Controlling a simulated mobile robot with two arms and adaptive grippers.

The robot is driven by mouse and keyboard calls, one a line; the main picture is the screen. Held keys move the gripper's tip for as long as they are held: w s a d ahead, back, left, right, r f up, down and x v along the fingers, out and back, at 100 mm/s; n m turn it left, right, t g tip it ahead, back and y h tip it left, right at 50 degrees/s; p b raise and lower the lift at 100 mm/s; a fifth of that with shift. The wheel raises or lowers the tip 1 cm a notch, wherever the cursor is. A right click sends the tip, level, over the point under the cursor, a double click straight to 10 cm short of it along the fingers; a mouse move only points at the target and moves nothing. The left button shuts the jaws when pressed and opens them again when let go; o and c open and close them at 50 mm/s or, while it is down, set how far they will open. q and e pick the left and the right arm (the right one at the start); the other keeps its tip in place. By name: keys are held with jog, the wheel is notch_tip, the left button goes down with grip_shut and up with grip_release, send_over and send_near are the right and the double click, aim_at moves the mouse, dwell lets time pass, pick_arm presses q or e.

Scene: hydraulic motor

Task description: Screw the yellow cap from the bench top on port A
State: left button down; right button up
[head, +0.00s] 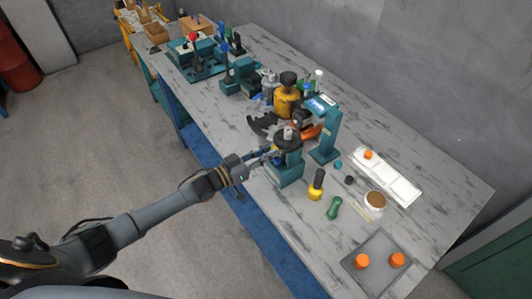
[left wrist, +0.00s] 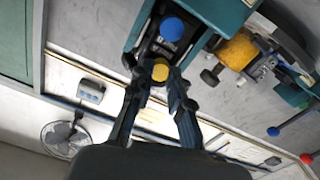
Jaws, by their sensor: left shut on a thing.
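My left gripper (head: 268,154) reaches in from the left to the teal fixture (head: 286,174) on the bench. In the left wrist view its fingers (left wrist: 160,74) are shut on the yellow cap (left wrist: 159,70). The cap is in front of the dark motor body (left wrist: 155,48), just below a blue round cap (left wrist: 171,29). I cannot tell whether the yellow cap touches the port or is apart from it. The motor (head: 288,139) sits on top of the fixture in the head view. No port lettering is readable. My right gripper is not in view.
A teal stand with a screen (head: 325,130) is close behind the fixture. A yellow-black tool (head: 316,186), a green item (head: 334,207), a cup (head: 375,201) and a grey tray with orange caps (head: 378,276) lie to the right. A white tray (head: 396,183) is farther back.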

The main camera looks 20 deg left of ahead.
pick_arm(q)
jog(key=m+b, duration=0.1)
jog(key=m, duration=0.2)
jog(key=shift+m, duration=0.3)
jog(key=c, duration=1.4)
grip_release()
jog(key=shift+c, duration=0.2)
jog(key=shift+p+v, duration=0.65)
jog(key=shift+v, duration=1.1)
